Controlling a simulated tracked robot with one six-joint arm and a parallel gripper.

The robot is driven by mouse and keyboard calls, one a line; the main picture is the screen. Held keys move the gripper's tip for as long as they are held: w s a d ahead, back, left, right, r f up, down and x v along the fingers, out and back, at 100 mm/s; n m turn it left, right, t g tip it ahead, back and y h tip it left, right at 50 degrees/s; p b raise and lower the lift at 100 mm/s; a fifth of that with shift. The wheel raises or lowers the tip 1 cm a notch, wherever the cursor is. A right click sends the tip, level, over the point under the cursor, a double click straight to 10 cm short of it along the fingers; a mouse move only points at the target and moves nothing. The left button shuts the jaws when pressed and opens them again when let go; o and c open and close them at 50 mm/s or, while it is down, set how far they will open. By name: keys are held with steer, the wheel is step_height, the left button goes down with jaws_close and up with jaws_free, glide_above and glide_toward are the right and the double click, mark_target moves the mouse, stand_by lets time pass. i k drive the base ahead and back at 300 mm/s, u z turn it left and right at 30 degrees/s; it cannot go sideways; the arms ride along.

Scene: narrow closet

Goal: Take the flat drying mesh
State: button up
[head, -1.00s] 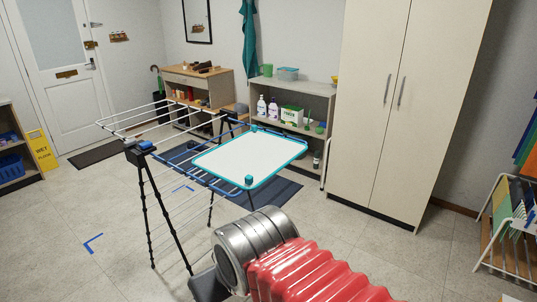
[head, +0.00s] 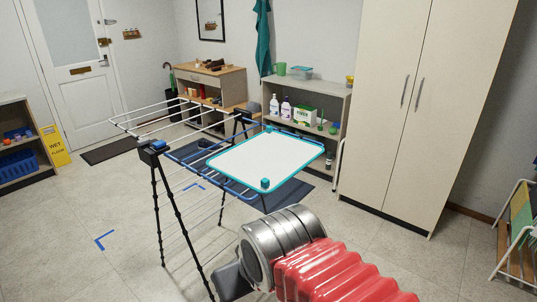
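The flat drying mesh (head: 266,160) is a white panel with a teal rim and small teal knobs at two corners. It lies flat on the right part of the drying rack (head: 178,128), which has white rods, blue fittings and black legs. My arm, with a silver joint and a red ribbed sleeve, fills the lower middle of the head view, in front of the rack and below the mesh. A dark grey part shows at its lower left, but I cannot make out gripper fingers. Nothing of mine visibly touches the mesh.
A tall cream cabinet (head: 423,110) stands at the right. Behind the rack are a grey shelf (head: 335,104) with bottles and a wooden side table (head: 214,79). A yellow wet-floor sign (head: 54,146) stands at the left.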

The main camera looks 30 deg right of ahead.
mark_target(263, 163)
steer(key=i, duration=0.9)
steer(key=u, duration=0.05)
